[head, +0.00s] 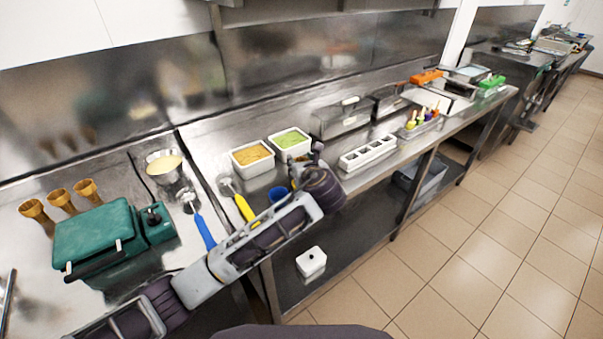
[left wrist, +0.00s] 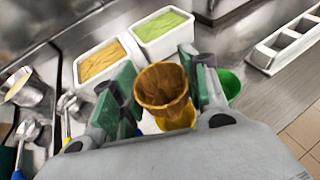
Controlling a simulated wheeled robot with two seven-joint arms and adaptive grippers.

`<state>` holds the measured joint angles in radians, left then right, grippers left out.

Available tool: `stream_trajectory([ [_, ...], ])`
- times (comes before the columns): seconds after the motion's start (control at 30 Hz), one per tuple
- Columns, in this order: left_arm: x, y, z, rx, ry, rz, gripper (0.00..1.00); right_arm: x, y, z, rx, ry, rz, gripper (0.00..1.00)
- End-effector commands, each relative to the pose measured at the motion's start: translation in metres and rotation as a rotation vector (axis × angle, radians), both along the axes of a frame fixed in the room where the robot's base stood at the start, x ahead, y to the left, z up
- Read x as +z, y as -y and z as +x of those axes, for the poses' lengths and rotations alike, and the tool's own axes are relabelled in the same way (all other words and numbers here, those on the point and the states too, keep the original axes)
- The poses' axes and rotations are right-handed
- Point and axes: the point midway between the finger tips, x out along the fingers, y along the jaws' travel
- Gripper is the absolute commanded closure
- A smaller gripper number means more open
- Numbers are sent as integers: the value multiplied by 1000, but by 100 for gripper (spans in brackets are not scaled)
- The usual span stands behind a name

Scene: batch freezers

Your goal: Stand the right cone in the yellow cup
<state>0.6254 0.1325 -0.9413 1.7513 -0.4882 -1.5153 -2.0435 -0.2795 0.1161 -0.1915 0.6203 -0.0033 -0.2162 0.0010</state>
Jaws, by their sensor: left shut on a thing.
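My left gripper (left wrist: 162,88) is shut on a brown waffle cone (left wrist: 160,86), held wide end up between its green-lined fingers. The yellow cup (left wrist: 180,117) shows just below the cone and is partly hidden by it. I cannot tell whether the cone's tip is inside the cup or above it. In the head view my left gripper (head: 308,163) is over the counter in front of the tubs, and its wrist hides the held cone and yellow cup. Three more cones (head: 60,198) stand at the left. My right gripper is not in view.
A green cup (left wrist: 230,84) is right of the yellow one; a blue cup (head: 278,193) is left. Tubs of orange (head: 252,158) and green (head: 289,141) ice cream stand behind. A white slotted holder (head: 368,153) is to the right. Scoops (head: 238,200) lie left.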

Motion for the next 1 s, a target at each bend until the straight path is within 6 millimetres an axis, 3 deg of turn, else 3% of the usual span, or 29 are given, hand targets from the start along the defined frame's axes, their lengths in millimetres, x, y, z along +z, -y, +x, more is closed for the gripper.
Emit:
stream_trajectory([
  [0.17,-2,0,0,0,0,0,65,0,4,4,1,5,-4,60],
  [0.53,-35,0,0,0,-1,1,65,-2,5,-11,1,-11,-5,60],
  [0.73,-37,0,0,-1,1,0,65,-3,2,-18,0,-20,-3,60],
  [1.0,-39,0,0,0,0,1,65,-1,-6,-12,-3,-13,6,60],
])
